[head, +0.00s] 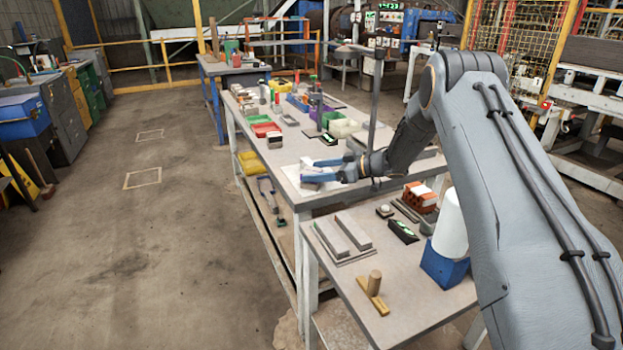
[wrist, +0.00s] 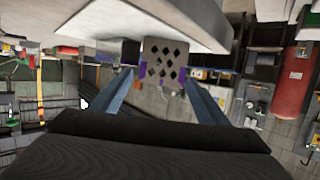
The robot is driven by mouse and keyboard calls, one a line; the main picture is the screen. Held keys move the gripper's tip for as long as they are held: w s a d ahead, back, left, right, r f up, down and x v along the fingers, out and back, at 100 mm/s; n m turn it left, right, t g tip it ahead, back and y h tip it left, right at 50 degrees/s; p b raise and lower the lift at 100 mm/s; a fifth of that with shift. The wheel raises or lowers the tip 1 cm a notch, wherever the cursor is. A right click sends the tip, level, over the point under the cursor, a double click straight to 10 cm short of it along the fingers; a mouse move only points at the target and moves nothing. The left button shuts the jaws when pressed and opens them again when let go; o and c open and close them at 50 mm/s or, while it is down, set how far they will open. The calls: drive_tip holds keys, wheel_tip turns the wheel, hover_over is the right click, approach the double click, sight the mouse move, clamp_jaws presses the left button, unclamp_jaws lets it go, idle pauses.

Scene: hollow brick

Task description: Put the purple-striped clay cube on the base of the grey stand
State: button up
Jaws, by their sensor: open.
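My gripper (head: 322,168) is open, its two blue fingers reaching left over a white patch near the left edge of the long table. In the wrist view, a pale grey cube (wrist: 162,58) with several dark diamond-shaped holes and purple marks at its sides shows between the fingertips (wrist: 160,85). I cannot tell whether the fingers touch it. I cannot make the cube out in the head view. A grey upright post (head: 373,100) with a flat arm at its top, which looks like the stand, rises behind my gripper. Its base is largely hidden by my arm.
The long table holds a red tray (head: 266,129), a green-white bin (head: 345,127) and several small items. The nearer table carries grey bars (head: 353,231), an orange brick (head: 419,197), a white cylinder (head: 451,225) on a blue block and a wooden piece (head: 373,290).

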drive_tip(key=shift+c, duration=0.2)
drive_tip(key=shift+r, duration=0.1)
drive_tip(key=c, duration=1.3)
